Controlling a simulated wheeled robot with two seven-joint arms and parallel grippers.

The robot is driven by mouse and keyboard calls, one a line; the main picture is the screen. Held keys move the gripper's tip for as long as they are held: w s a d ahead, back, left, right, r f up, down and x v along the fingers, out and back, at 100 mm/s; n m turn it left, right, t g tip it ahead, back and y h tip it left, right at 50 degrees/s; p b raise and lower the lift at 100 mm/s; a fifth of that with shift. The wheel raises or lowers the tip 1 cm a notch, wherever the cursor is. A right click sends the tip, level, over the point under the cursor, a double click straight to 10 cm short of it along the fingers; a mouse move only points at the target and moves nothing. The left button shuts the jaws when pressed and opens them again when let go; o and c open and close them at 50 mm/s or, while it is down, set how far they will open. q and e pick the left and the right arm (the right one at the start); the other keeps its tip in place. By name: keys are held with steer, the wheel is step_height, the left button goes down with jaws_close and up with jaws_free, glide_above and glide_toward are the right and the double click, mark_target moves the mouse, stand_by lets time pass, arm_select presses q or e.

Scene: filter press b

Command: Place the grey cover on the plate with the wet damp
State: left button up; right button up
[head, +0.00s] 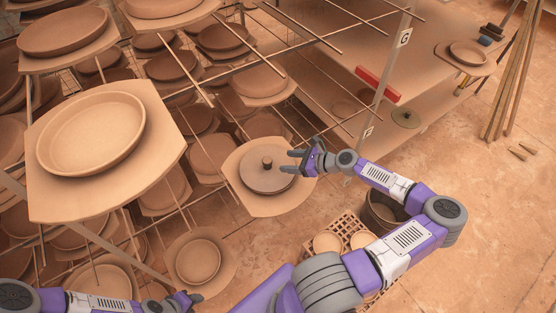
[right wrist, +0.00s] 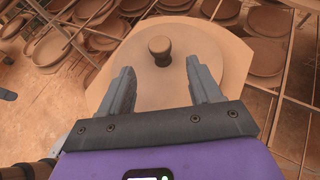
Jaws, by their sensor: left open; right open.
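A round grey-brown cover with a dark knob (head: 267,175) lies on a pale board (head: 244,191) at the rack's right end. I cannot tell whether a plate lies under it. My right gripper (head: 289,162) is open and empty over the cover's right side, with its fingers towards the knob. In the right wrist view the knob (right wrist: 160,49) stands beyond and between the spread fingertips (right wrist: 166,78), apart from them. My left gripper (head: 186,300) is low at the bottom left, open and partly cut off. Which plate is damp is unclear.
The rack holds several boards with clay plates, a large one (head: 92,133) at left. Thin rack rods (head: 323,37) jut out near my right arm. Right stand shelves, a red block (head: 378,84), an olive knobbed disc (head: 406,117), a crate (head: 343,229) and a bucket (head: 380,216).

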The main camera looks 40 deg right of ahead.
steer(key=shift+v, duration=1.95)
steer(key=n+g+y, duration=0.2)
steer(key=n+y, duration=0.1)
steer(key=n, duration=0.2)
glide_above(265, 189)
step_height(265, 189, down, 3)
steer(key=shift+f, duration=0.15)
steer(key=s+a+f+n+g+y, duration=0.1)
steer(key=a+f+n+g, duration=0.15)
steer(key=a, duration=0.55)
steer(key=a+f+n+g, duration=0.2)
steer(key=a+n, duration=0.2)
steer(key=a, duration=0.3)
steer(key=s+a+f+n+g, duration=0.3)
steer(key=s+a+f+n, duration=0.1)
steer(key=s+a+n, duration=0.3)
steer(key=s+f+n+g+h, duration=0.1)
steer(key=s+f+n+h, duration=0.2)
steer(key=s+n+h, duration=0.3)
steer(key=shift+s+d+f+n, duration=0.3)
steer(key=shift+s+f+n, duration=0.1)
steer(key=shift+n, duration=1.25)
step_height(265, 189, down, 5)
steer(key=b, duration=0.4)
steer(key=shift+r+b, duration=0.1)
steer(key=shift+b, duration=0.25)
